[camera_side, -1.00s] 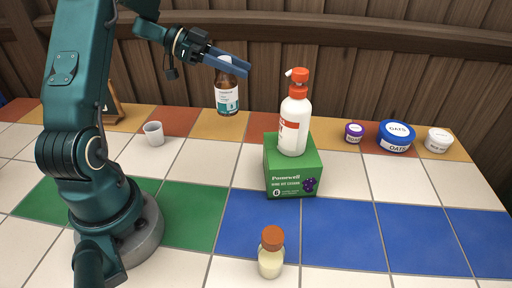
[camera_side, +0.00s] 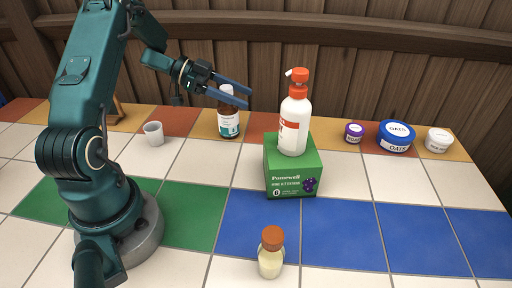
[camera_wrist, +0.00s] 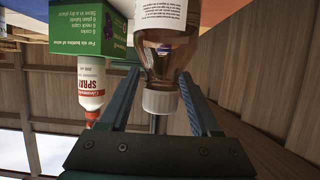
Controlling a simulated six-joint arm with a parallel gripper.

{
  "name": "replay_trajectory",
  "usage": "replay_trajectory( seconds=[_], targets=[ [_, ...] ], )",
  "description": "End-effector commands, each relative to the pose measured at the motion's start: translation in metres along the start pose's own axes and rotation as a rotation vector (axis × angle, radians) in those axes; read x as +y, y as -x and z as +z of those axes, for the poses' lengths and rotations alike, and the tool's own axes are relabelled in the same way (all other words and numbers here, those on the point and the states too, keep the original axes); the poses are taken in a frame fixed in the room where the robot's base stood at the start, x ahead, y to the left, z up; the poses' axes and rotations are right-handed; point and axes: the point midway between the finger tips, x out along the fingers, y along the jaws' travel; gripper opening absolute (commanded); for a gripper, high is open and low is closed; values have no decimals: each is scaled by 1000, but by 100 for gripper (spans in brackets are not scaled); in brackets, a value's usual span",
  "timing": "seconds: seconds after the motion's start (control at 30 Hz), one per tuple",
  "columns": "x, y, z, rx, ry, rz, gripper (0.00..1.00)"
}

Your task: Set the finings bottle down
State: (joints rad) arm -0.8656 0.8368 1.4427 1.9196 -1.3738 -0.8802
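The finings bottle (camera_side: 229,122) is brown with a white cap and a white-and-teal label. It is upright over the orange tiles at the back of the table and appears to stand on them. My gripper (camera_side: 248,99) reaches in from the left, with its fingers on either side of the bottle's top. In the wrist view the cap (camera_wrist: 160,102) lies between the two fingers, with narrow gaps beside it. The fingers look spread and clear of the bottle. Contact at the tips is hard to make out.
A green box (camera_side: 291,178) with a white spray bottle (camera_side: 294,127) on top stands to the right. A white cup (camera_side: 154,134) is to the left. Several tubs, including the blue oats tub (camera_side: 396,137), stand at the back right. A small orange-capped bottle (camera_side: 271,258) is in front.

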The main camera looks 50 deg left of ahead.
Motion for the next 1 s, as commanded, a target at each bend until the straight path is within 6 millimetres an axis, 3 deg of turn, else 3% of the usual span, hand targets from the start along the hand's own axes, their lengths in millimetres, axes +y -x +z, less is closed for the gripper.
replay_trajectory(
  seconds=[0.37,0.8,1.0],
  targets=[
    [0,2,-3,0,-1,-1,68],
    [-1,67,-2,0,-1,-2,68],
    [0,76,-2,0,0,0,68]
  ],
)
